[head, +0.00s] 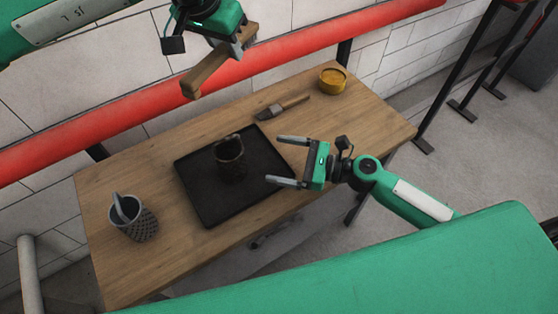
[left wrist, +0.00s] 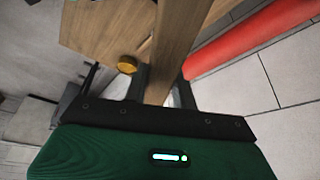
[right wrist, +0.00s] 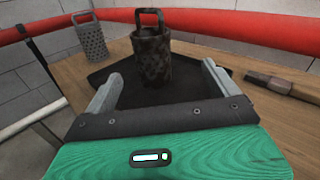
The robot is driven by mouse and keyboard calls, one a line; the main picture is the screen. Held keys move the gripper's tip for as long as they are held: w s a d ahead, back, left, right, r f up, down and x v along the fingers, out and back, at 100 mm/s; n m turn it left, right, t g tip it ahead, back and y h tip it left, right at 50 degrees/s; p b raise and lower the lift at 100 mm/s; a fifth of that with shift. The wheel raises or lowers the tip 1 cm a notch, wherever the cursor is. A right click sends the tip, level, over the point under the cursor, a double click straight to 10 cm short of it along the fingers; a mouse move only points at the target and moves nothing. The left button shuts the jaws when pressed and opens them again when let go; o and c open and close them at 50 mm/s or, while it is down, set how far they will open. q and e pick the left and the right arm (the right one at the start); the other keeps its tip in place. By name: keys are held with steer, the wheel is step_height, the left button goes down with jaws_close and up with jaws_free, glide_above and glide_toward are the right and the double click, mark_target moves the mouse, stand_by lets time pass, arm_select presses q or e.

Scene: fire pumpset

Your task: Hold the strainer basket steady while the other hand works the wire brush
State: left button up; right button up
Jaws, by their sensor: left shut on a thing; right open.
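A dark, dirty strainer basket (head: 230,163) with a loop handle stands upright on a black tray (head: 200,205). In the right wrist view the basket (right wrist: 152,62) is ahead of the fingers. My right gripper (head: 280,160) is open and empty, to the right of the basket and apart from it. My left gripper (head: 236,42) is shut on a long wooden bar, apparently the wire brush (head: 205,77), raised beyond the table's far edge. The bar also shows between the fingers in the left wrist view (left wrist: 178,40); its bristles cannot be made out.
A clean grey perforated basket (head: 135,221) stands at the table's left end. A red pipe (head: 285,58) runs along the wall behind the table.

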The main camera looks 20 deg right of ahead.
mark_target(231, 154)
steer(key=shift+s+a+m, duration=0.3)
steer(key=shift+a+m, duration=0.1)
steer(key=shift+a, duration=0.4)
steer(key=x, duration=1.1)
steer(key=shift+w+a, duration=0.1)
steer(key=shift+a, duration=0.2)
steer(key=c, duration=1.3)
